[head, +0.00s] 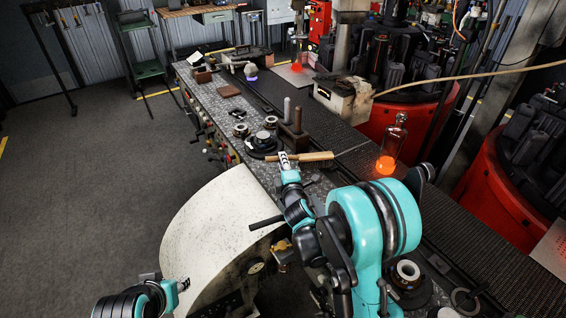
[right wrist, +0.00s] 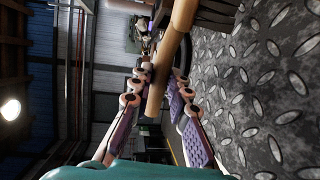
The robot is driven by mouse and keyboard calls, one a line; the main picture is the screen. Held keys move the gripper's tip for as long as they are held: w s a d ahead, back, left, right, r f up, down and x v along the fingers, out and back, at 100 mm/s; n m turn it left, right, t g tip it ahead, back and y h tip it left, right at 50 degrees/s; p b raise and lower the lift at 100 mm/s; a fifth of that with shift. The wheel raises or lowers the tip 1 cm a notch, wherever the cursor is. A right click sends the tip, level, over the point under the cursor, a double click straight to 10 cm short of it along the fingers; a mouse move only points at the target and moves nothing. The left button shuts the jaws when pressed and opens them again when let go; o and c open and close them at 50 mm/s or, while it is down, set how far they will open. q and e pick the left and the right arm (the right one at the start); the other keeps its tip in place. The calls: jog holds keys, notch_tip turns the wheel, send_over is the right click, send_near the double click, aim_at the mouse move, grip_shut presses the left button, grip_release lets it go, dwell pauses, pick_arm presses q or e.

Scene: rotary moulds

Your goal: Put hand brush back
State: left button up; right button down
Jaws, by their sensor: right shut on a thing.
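The hand brush (head: 312,156) has a pale wooden handle and lies roughly level above the metal-plated bench. My right gripper (head: 284,160) is at the handle's left part. In the right wrist view, the wooden handle (right wrist: 168,62) passes between the two fingers of my right gripper (right wrist: 158,86), and dark bristles (right wrist: 216,14) show at the top. The gripper is shut on the handle. My left gripper (head: 181,285) shows only in part at the lower left, away from the brush; its finger opening cannot be made out.
The long bench (head: 222,104) carries round black mould parts (head: 262,141), two upright pegs on a brown block (head: 291,120) and a dark conveyor strip. A glass bottle with a glowing orange base (head: 390,150) stands right of the brush. A large pale curved cover (head: 215,225) is in front.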

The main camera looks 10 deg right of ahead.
jog(key=shift+f+b, duration=0.4)
jog(key=shift+s, duration=0.1)
jog(key=c, duration=1.4)
grip_release()
jog(key=shift+c, duration=0.2)
jog(key=shift+r+p, duration=0.45)
jog(key=shift+p, duration=0.2)
jog(key=s, duration=0.4)
jog(key=s+r, duration=0.1)
jog(key=s, duration=0.3)
jog(key=s+p, duration=0.1)
jog(key=s, duration=0.3)
jog(key=shift+a+r, duration=0.1)
jog(key=shift+r, duration=0.2)
jog(key=shift+w, duration=0.1)
jog(key=shift+o, duration=0.4)
